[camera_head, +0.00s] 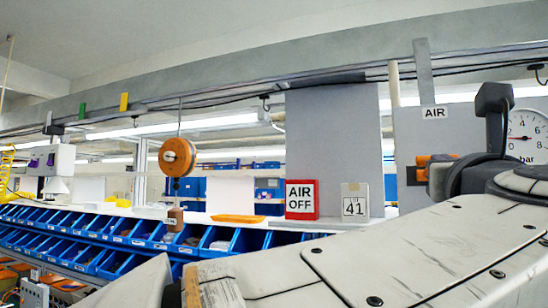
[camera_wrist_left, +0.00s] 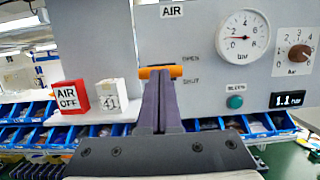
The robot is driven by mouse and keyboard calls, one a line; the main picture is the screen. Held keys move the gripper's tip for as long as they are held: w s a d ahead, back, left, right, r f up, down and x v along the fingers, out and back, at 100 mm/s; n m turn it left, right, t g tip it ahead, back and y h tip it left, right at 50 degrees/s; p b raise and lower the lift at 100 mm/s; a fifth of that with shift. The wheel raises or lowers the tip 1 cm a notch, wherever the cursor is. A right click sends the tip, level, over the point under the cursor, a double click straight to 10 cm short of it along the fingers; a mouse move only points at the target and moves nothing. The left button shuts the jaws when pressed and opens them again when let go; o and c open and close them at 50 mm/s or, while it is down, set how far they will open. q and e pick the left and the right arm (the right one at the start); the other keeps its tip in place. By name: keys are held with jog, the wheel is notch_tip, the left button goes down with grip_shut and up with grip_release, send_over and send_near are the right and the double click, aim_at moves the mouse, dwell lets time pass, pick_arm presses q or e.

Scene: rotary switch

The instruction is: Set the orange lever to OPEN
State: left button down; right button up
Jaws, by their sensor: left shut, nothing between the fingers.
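The orange lever (camera_wrist_left: 147,72) lies level on the grey panel in the left wrist view, with the printed OPEN mark (camera_wrist_left: 191,58) above right and the SHUT mark (camera_wrist_left: 191,82) below right. My left gripper (camera_wrist_left: 158,78) is shut and empty, pointing at the panel. Its dark fingertips overlap the middle of the lever and hide part of it; I cannot tell whether they touch. In the head view, orange of the lever (camera_head: 437,158) shows past my left arm, which hides much of the panel. My right gripper is not in view.
A red AIR OFF sign (camera_head: 302,199) and a 41 card (camera_head: 355,201) stand to the left. Blue bins (camera_head: 120,232) line the bench.

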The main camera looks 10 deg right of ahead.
pick_arm(q)
jog(key=shift+w+d+r+p, duration=0.1)
jog(key=shift+w+r+p, duration=0.15)
jog(key=shift+r, duration=0.5)
jog(key=shift+w+d+r+p, duration=0.2)
jog(key=shift+r+p, duration=0.2)
jog(key=shift+r, duration=0.3)
jog(key=shift+w+d+r+p, duration=0.1)
jog(key=shift+w+r+p, duration=0.15)
jog(key=shift+r, duration=0.5)
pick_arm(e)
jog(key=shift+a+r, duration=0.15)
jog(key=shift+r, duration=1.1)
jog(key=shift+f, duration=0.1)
